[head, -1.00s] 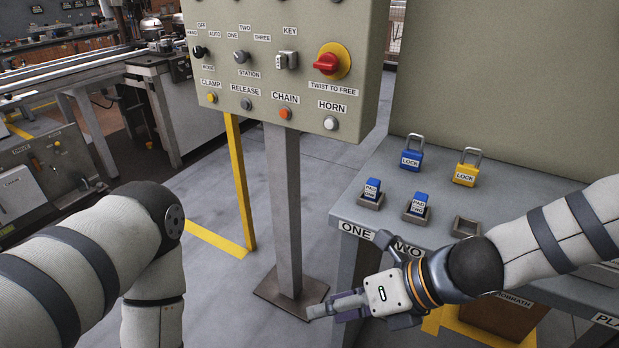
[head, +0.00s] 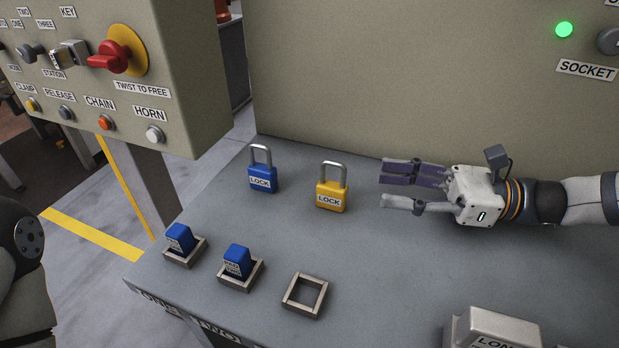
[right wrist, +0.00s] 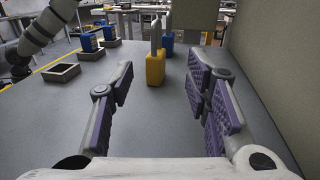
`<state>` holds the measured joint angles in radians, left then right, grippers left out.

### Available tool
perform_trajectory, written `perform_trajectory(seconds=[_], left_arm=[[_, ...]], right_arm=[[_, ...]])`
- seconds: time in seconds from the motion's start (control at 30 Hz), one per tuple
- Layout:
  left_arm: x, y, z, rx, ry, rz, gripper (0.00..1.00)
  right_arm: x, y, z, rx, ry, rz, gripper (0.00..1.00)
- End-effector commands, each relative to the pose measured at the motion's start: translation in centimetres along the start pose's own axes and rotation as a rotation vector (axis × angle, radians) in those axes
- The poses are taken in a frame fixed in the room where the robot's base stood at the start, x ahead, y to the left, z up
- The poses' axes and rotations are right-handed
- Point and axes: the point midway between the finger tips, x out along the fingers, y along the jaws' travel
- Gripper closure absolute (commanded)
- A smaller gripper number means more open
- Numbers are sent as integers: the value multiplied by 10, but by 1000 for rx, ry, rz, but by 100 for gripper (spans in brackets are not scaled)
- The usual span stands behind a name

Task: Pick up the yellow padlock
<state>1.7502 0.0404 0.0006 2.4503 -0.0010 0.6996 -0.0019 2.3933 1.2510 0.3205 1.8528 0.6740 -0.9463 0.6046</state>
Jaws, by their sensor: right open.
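The yellow padlock (head: 331,195) stands upright on the grey bench, its shackle up and a LOCK label on its front. My right gripper (head: 384,187) is open and empty, to the right of the padlock, with its fingers pointing left at it. In the right wrist view the yellow padlock (right wrist: 155,69) stands ahead, beyond and between the two open fingers (right wrist: 162,85), not touching them. My left gripper is out of view; only part of my left arm shows at the left edge of the head view.
A blue padlock (head: 262,178) stands left of the yellow one, behind it in the right wrist view (right wrist: 167,43). Two blue blocks (head: 179,238) (head: 238,261) sit in square holders beside an empty holder (head: 305,295). A panel rises behind the bench (head: 400,280); a control box (head: 190,70) stands left.

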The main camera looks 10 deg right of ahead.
Motion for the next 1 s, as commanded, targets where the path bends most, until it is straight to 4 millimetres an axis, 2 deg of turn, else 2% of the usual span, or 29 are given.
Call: perform_trajectory(seconds=[0.03, 0.2, 0.37, 0.6, 0.87, 1.0], left_arm=[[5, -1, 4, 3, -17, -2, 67], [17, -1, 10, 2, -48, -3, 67], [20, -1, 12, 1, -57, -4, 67], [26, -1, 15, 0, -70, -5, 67], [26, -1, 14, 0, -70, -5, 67], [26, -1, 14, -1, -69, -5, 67]], right_arm=[[9, 1, -5, 10, 4, 5, 56], [47, 1, -7, 13, 7, 5, 56], [68, 0, -4, 9, 5, 3, 56], [111, -2, 0, 8, 5, 3, 56], [116, -3, 2, 5, 3, 0, 56], [116, -3, 2, 5, 3, 0, 86]])
